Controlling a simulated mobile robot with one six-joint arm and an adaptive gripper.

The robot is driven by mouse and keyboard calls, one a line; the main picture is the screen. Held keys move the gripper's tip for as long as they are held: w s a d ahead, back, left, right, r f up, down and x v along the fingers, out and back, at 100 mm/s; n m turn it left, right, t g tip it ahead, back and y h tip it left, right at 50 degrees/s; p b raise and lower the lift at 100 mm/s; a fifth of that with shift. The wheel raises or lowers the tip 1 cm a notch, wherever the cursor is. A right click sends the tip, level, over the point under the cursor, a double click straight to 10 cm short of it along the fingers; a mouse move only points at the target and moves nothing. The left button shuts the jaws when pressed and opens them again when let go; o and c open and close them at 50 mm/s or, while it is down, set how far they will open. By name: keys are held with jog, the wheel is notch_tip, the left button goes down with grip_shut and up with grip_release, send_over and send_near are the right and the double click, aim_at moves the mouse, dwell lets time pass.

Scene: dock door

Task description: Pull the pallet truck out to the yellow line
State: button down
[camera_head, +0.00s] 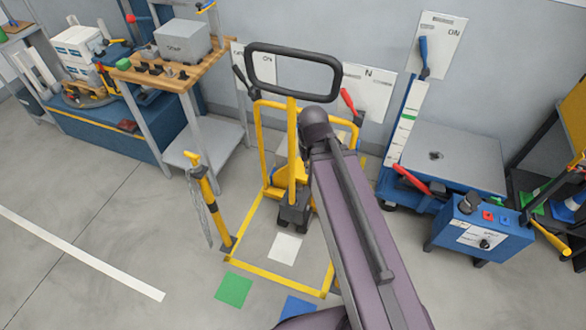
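The pallet truck stands near the wall, with a black loop handle (262,46) on an upright yellow shaft (291,165). Its yellow frame is behind the shaft, and its dark foot with wheels (292,210) is on the floor. Yellow lines (275,277) mark a rectangle on the floor around the truck's front, and the foot is inside it, behind the front line. My purple-grey arm reaches up from the bottom and covers the truck's right side. Its dark rounded joint is just below the handle's right part. My gripper is hidden, so I cannot tell whether it touches the truck.
A yellow post (206,195) stands at the rectangle's left. A workbench (160,77) is at the left. A blue-framed platform (455,158) and a blue control box (480,236) are at the right. Green (233,290) and white (285,248) floor patches lie in front. Floor at the lower left is clear.

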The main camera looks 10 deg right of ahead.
dwell(0.4)
jog(key=c, duration=0.6)
grip_release()
jog(key=shift+w+d+f, duration=0.15)
jog(key=shift+f, duration=0.05)
jog(key=shift+o, duration=1.2)
jog(key=w+d+f+t+h+b, duration=0.2)
jog(key=w+d+f+h+b, duration=0.3)
jog(key=b, duration=0.4)
jog(key=shift+d+f+t, duration=0.3)
jog(key=shift+d+f, duration=0.6)
jog(key=shift+d, duration=0.15)
jog(key=w+d+f+n+t+h+b, duration=0.25)
jog(key=w+t+h+b, duration=0.2)
jog(key=b, duration=0.45)
jog(key=w+d+f+n+t+h+b, duration=0.2)
jog(key=w+d+t+h+b, duration=0.15)
jog(key=w+b, duration=0.4)
jog(key=w+a+f+n+t+y+b, duration=0.2)
jog(key=n+t+b, duration=0.4)
jog(key=b, duration=0.5)
jog(key=w+a+n, duration=0.1)
jog(key=a, duration=0.1)
jog(key=shift+w+a+f+t, duration=0.25)
jog(key=shift+a+t, duration=0.05)
jog(key=shift+a, duration=0.05)
jog(key=shift+w+d, duration=0.1)
